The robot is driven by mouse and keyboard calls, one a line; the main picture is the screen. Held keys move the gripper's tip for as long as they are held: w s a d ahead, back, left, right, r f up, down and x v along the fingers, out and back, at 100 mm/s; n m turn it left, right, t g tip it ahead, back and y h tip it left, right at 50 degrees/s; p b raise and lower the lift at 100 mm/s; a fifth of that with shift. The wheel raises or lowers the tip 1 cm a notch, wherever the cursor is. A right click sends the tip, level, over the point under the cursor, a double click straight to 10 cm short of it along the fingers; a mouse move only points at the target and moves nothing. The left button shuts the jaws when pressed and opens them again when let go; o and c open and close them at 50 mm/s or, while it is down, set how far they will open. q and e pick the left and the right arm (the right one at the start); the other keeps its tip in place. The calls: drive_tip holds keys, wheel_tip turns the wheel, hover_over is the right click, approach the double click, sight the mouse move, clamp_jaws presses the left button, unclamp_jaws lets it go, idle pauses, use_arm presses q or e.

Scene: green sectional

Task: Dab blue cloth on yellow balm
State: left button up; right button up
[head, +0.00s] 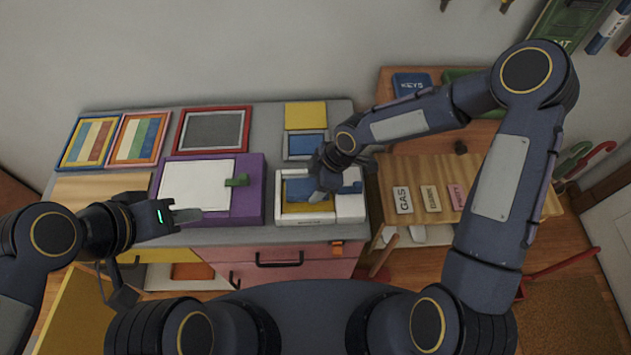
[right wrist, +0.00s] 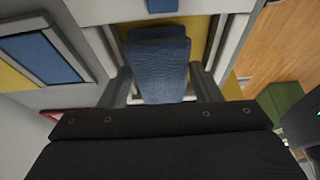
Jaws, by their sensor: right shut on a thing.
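The blue cloth (right wrist: 160,68) is a folded pad held between the two fingers of my right gripper (right wrist: 161,90), which is shut on it. In the head view my right gripper (head: 312,194) reaches down into a white open-topped tray (head: 305,218). The yellow balm (head: 322,208) lies in the tray, around and under the cloth, and yellow also shows beside the cloth in the right wrist view. I cannot tell whether the cloth touches the balm. My left gripper (head: 188,215) hangs over the counter's front left, away from the tray, and its finger gap is not clear.
A purple case with a white panel (head: 197,185) stands left of the tray. Framed colour panels (head: 115,140) and a grey framed board (head: 213,130) lie behind. A small blue framed panel (head: 305,146) is behind the tray. A wooden table with labelled cards (head: 432,198) is at the right.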

drive_tip(key=shift+f+b, duration=0.4)
drive_tip(key=shift+f, duration=0.05)
idle(0.6)
idle(0.6)
drive_tip(key=shift+r+p, duration=2.45)
drive_tip(key=shift+r, duration=1.1)
drive_tip(key=shift+w+d, duration=0.1)
drive_tip(key=shift+d, duration=0.15)
drive_tip(key=w+d+r+m+t+h, duration=0.2)
drive_tip(key=w+d+r+m, duration=0.1)
drive_tip(key=d+m, duration=0.5)
drive_tip(key=w+d+r+m+t+h, duration=0.2)
drive_tip(key=w+d+r+m, duration=0.1)
drive_tip(key=d+m, duration=0.6)
drive_tip(key=shift+w+d+r+m+t, duration=0.25)
drive_tip(key=shift+r+m, duration=0.25)
drive_tip(key=shift+r, duration=0.25)
